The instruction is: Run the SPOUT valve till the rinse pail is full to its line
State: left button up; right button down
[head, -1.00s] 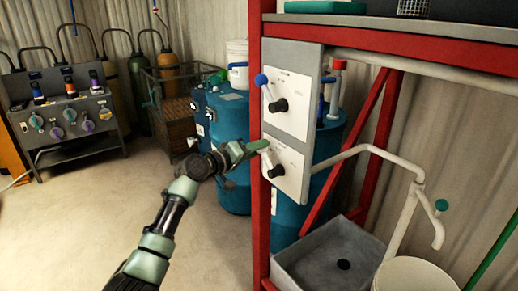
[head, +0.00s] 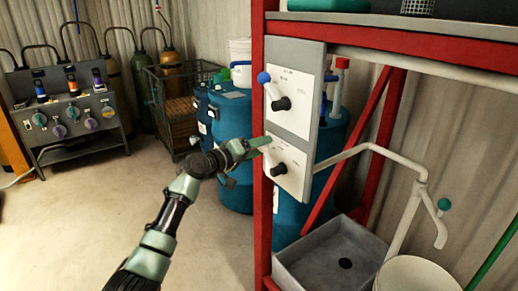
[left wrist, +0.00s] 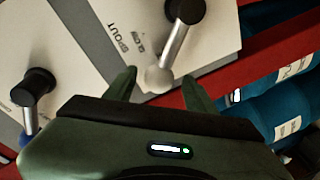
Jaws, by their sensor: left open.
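The SPOUT valve plate (left wrist: 118,25) is white with a black hub and a metal lever ending in a pale knob (left wrist: 158,78). In the head view it is the lower plate (head: 290,178) on the red post. My left gripper (head: 262,142) is at this lever, and its fingers stand open on both sides of the knob in the left wrist view (left wrist: 160,86). A cream rinse pail (head: 405,276) stands under the white spout pipe (head: 440,232), cut by the bottom edge. I see no water stream; its level and line cannot be made out. My right gripper is not in view.
An upper plate with a blue-knobbed lever (head: 264,78) sits just above. A grey sink (head: 330,262) lies left of the pail. Blue drums (head: 232,115) stand behind the red post (head: 262,215). The floor at left (head: 85,225) is clear.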

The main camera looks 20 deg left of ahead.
pick_arm(q)
jog(key=f+b+v, duration=0.1)
jog(key=v, duration=0.6)
jog(key=shift+s+a+r+b, duration=0.2)
jog(key=shift+s+r+b, duration=0.1)
jog(key=shift+r+b, duration=0.15)
jog(key=s+a+f+g+y, duration=0.1)
jog(key=s+f+g+y, duration=0.15)
jog(key=f, duration=1.05)
jog(key=s+a+f+g+y, duration=0.1)
jog(key=s+f, duration=0.2)
jog(key=f, duration=1.1)
jog(key=s+a+f+g+y, duration=0.1)
jog(key=s+f+y, duration=0.15)
jog(key=f, duration=1.05)
jog(key=s+f+m+g+y, duration=0.15)
jog(key=s+f+g, duration=0.25)
jog(key=s+f, duration=1.45)
jog(key=s+d+f+m+g, duration=0.1)
jog(key=s+f, duration=0.4)
jog(key=s, duration=0.7)
jog(key=s+d+f+m+g, duration=0.2)
jog(key=s+f, duration=0.3)
jog(key=s, duration=0.7)
jog(key=s+d+f+m+g, duration=0.2)
jog(key=s+f, duration=0.3)
jog(key=s, duration=0.7)
jog(key=shift+s+d+m, duration=0.4)
jog(key=shift+d+m, duration=0.15)
jog(key=shift+m, duration=0.3)
